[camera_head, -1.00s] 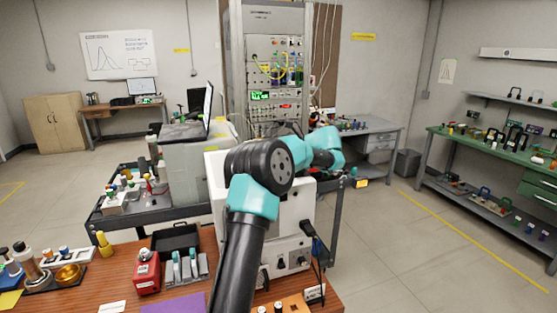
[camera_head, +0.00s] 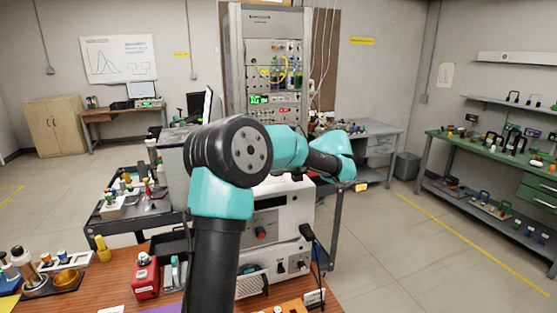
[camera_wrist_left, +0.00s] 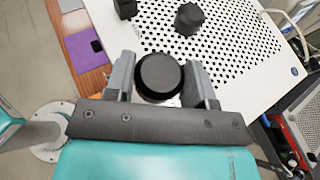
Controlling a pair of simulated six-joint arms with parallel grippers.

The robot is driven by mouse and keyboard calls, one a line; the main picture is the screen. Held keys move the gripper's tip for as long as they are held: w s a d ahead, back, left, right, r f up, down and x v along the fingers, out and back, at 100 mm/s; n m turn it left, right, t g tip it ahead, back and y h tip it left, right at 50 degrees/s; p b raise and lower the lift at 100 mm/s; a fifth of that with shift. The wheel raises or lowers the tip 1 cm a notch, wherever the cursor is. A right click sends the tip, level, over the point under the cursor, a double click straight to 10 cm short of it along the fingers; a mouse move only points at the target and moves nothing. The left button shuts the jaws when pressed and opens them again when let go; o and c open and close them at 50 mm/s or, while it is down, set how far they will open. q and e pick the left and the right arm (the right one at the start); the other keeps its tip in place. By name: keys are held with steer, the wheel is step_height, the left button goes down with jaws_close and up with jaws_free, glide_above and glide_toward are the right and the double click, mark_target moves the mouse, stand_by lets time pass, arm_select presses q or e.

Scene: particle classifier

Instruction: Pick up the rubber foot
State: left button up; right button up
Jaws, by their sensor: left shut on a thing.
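In the left wrist view, my left gripper (camera_wrist_left: 161,72) is closed around a round black rubber foot (camera_wrist_left: 160,77), with one grey finger on each side of it. The foot shows its flat round face to the camera. Behind it is a white perforated panel (camera_wrist_left: 236,52); I cannot tell whether the foot still touches it. A second black foot-like piece (camera_wrist_left: 188,18) sits on that panel, and another dark piece (camera_wrist_left: 125,9) is at its upper left edge. In the head view my left arm reaches over the white instrument (camera_head: 297,209), and its gripper is not clearly visible. My right gripper is not in view.
A wooden bench (camera_head: 122,277) holds a red box (camera_head: 145,276) and several small parts at lower left. A purple mat (camera_wrist_left: 84,46) lies on the wood. A dark cart (camera_head: 95,228) stands behind the bench.

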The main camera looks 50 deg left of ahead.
arm_select(q)
steer(key=shift+s+d+r, duration=0.2)
steer(key=shift+s+d, duration=1.25)
steer(key=shift+d, duration=0.15)
steer(key=shift+w, duration=0.1)
